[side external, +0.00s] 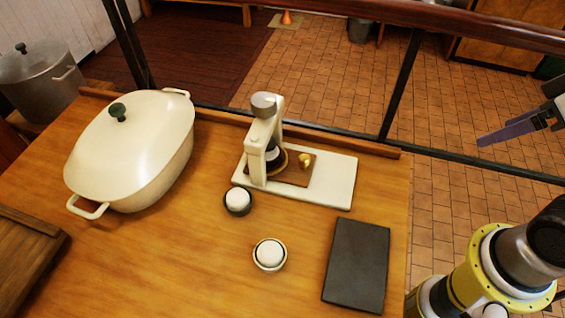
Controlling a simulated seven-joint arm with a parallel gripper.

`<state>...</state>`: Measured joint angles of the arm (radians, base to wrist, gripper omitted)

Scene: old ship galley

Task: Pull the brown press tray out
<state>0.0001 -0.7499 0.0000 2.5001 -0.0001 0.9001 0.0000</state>
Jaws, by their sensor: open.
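The brown press tray (296,176) sits low in a cream press that stands on a white base plate (336,182) near the table's back edge. A gold knob (305,160) shows on the tray's right part. The press's upright (257,150) and dark plunger cover the tray's left part. My gripper (482,140) is at the right edge of the side external view, well to the right of the press and apart from it. It looks empty and is only partly in frame.
A large cream lidded pot (135,140) fills the table's left side. Two small cups with white contents (238,200) (269,254) stand in front of the press. A dark slab (357,265) lies at front right. A low rail edges the table's back.

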